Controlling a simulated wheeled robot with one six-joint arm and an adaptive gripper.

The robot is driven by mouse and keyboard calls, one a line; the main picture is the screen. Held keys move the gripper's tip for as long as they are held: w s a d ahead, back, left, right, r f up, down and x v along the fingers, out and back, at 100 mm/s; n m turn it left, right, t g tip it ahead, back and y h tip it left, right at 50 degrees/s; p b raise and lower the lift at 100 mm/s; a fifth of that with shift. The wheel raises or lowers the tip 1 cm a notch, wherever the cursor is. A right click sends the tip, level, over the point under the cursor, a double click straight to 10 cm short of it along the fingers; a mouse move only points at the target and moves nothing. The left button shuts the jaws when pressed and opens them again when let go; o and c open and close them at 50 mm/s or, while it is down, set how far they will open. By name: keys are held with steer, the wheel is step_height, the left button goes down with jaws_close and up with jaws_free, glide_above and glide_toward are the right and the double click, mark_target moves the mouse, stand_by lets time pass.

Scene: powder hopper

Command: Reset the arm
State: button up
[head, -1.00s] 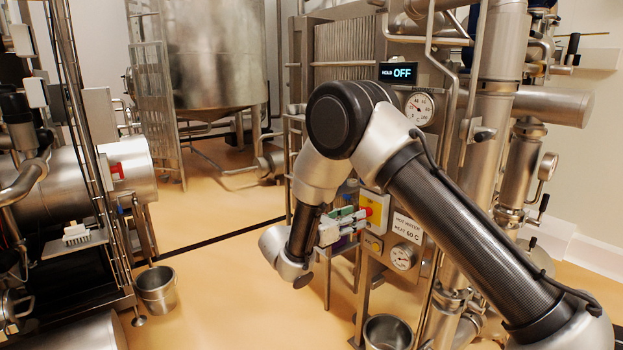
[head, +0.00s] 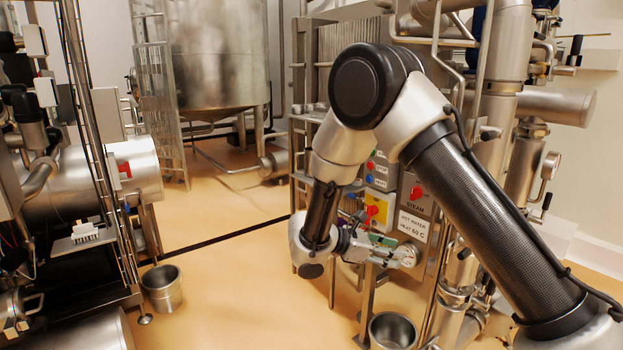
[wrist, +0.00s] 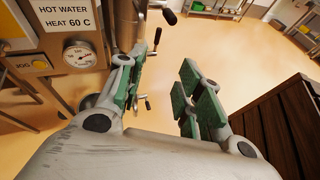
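My arm is bent at the elbow in front of the control panel, with its forearm hanging down. My gripper (head: 372,248) is low at the panel's front, below the yellow box and partly hidden by the wrist in the head view. In the wrist view my gripper (wrist: 160,95) has its two green-padded fingers well apart, with only floor and parts beyond showing between them. It is open and empty.
The panel carries a "HOT WATER HEAT 60 C" label (head: 413,226), a yellow box with a red knob (head: 377,211) and a red steam knob (head: 417,193). Steel buckets stand at left (head: 162,289) and below the panel (head: 392,331). A dark slatted crate (wrist: 290,130) stands right of my gripper.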

steer(key=s+d+r+m+y, duration=0.6)
steer(key=s+d+r+m, duration=0.2)
steer(key=s, duration=0.5)
steer(key=s+d+r+m+t+y, duration=0.1)
steer(key=s+d+r+m+y, duration=0.6)
steer(key=s+r+m, duration=0.4)
steer(key=s+d+r, duration=0.1)
steer(key=s, duration=0.2)
steer(key=shift+d+r+m+t, duration=0.15)
steer(key=shift+r+m+t, duration=0.15)
